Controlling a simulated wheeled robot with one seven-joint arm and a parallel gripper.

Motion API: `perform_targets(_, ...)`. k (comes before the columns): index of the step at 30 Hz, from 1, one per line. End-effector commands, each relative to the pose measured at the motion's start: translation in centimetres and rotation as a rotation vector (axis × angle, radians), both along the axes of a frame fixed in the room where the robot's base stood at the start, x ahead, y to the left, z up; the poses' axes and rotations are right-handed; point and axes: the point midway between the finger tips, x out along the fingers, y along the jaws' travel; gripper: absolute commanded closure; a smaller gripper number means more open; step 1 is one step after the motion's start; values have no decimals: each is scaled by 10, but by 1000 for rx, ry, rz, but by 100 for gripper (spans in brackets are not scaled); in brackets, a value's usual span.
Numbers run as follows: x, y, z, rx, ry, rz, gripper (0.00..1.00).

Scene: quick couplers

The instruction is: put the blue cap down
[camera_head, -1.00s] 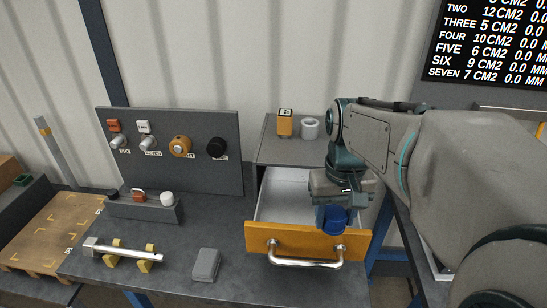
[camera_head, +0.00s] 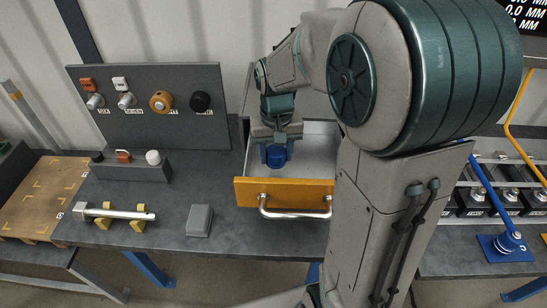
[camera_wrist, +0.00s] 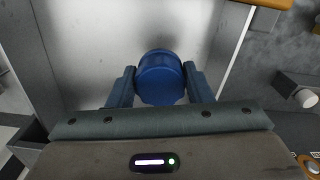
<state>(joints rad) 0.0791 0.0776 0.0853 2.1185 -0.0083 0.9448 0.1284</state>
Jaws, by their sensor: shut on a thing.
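The blue cap (camera_head: 276,156) is between the fingers of my gripper (camera_head: 277,153), which is shut on it. In the wrist view the cap (camera_wrist: 160,76) sits between the two fingertips (camera_wrist: 160,85), with the grey drawer floor behind it. The open drawer (camera_head: 285,193) has an orange front and a metal bar handle. My gripper points down over the drawer's inside. I cannot tell whether the cap touches the drawer floor.
A grey panel (camera_head: 150,130) with several couplers stands at the back left. A grey block (camera_head: 199,220) and a metal bar on yellow rests (camera_head: 114,212) lie on the bench. A small holder (camera_head: 130,168) carries caps. My arm hides the area right of the drawer.

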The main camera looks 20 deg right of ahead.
Motion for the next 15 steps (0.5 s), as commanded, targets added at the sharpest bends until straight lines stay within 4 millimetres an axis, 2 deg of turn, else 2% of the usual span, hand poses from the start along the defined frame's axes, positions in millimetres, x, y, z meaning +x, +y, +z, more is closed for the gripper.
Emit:
perform_targets(9, 1, 0, -37, 0, 3, 0, 82)
perform_targets(15, 1, 0, -41, 0, -1, 0, 82)
